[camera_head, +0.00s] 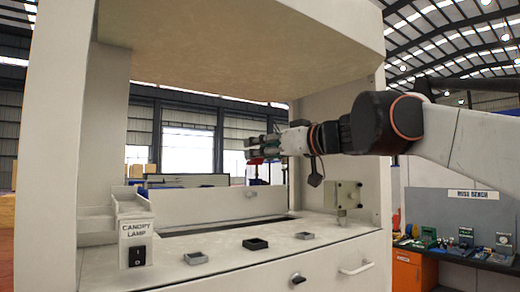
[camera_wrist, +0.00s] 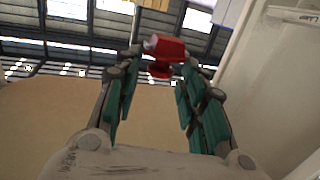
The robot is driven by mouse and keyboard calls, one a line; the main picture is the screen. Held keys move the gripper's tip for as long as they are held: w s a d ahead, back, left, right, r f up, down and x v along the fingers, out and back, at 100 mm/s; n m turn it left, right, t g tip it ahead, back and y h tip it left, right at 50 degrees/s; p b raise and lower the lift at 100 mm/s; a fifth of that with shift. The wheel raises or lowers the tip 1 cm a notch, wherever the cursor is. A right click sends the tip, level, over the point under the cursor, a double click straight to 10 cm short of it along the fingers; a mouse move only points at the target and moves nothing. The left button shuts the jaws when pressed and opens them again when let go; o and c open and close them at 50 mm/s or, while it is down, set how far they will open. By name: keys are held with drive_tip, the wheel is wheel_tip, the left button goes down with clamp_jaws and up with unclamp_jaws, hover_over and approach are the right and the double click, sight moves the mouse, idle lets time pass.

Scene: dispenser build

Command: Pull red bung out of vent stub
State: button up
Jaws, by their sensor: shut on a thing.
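The red bung (camera_wrist: 166,47) sits between the tips of my gripper (camera_wrist: 163,62) in the wrist view, with a wide red head and a narrower red part. The fingertips are closed against its sides. In the head view my gripper (camera_head: 258,147) reaches left into the open bay of the white dispenser, and the bung (camera_head: 256,160) shows as a small red spot at its tips, above the counter. No stub is seen around the bung in either view. I cannot pick out the vent stub for sure.
A grey block with a nozzle (camera_head: 343,195) is on the right wall. A canopy lamp switch box (camera_head: 136,246) stands at left. The canopy (camera_head: 240,35) hangs overhead.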

drive_tip(key=shift+r, duration=0.1)
wheel_tip(320, 180, up, 7)
drive_tip(key=p, duration=0.5)
drive_tip(key=shift+p, duration=0.35)
idle(0.6)
